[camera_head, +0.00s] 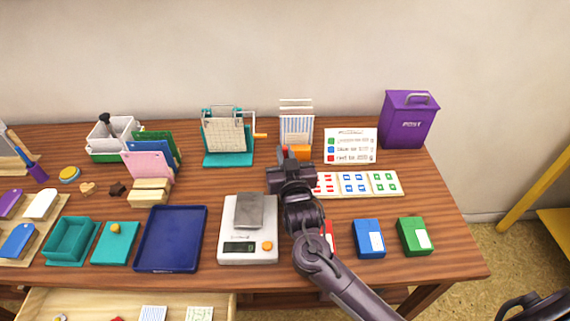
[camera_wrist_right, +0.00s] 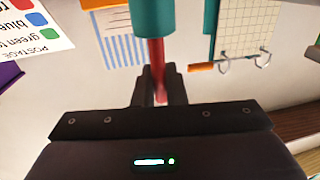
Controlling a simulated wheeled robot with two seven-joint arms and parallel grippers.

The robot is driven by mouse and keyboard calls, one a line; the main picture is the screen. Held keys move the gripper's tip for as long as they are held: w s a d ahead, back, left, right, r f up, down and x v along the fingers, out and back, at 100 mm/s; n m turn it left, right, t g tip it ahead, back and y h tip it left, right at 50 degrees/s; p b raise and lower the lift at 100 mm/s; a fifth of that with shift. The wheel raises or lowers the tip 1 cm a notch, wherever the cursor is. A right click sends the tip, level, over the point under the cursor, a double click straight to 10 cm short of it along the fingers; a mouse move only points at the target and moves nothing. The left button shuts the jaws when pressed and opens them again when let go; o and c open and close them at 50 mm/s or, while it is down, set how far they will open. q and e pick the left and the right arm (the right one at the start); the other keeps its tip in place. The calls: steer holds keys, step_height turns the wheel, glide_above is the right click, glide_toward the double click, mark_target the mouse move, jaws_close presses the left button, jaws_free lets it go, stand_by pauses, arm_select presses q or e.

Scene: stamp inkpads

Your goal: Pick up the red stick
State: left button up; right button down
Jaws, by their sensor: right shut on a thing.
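The red stick (camera_wrist_right: 157,72) is a thin red rod. In the right wrist view it stands between the fingers of my right gripper (camera_wrist_right: 158,92), which is shut on it. A wider teal cylinder (camera_wrist_right: 154,18) joins the far end of the stick; I cannot tell whether it is part of it. In the head view my right gripper (camera_head: 288,165) is over the middle back of the table, and a small red bit (camera_head: 284,149) shows at its tip.
An orange block (camera_head: 300,153) and a striped card rack (camera_head: 296,124) stand close behind the gripper. A stamp sheet (camera_head: 385,183) lies to the right. The scale (camera_head: 235,255) and blue tray (camera_head: 150,258) are in front and left. A purple post box (camera_head: 407,125) stands back right.

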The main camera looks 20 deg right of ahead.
steer(key=shift+r, duration=0.1)
